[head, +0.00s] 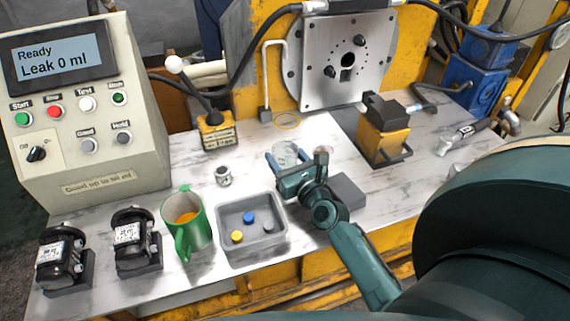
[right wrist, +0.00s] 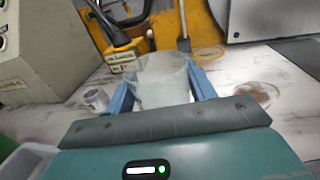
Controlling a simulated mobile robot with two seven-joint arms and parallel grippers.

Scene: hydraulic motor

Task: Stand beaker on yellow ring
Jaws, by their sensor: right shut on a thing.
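A clear glass beaker (head: 285,156) is held by my right gripper (head: 286,164) over the middle of the worktop. In the right wrist view, the beaker (right wrist: 162,82) looks upright between the blue fingers of the right gripper (right wrist: 163,92). Its base is hidden by the gripper body, so I cannot tell whether it touches the worktop. The thin yellow ring (head: 287,121) lies flat on the worktop behind the beaker, below the metal plate. It also shows in the right wrist view (right wrist: 208,54), behind and right of the beaker. My left gripper is not in view.
A grey tray (head: 222,222) with coloured buttons, a green mug (head: 181,222) and a small metal cup (head: 222,176) stand to the left. A white bent pipe (head: 266,75) rises left of the ring. A yellow block (head: 384,140) stands right. A round brown patch (right wrist: 256,91) lies right of the beaker.

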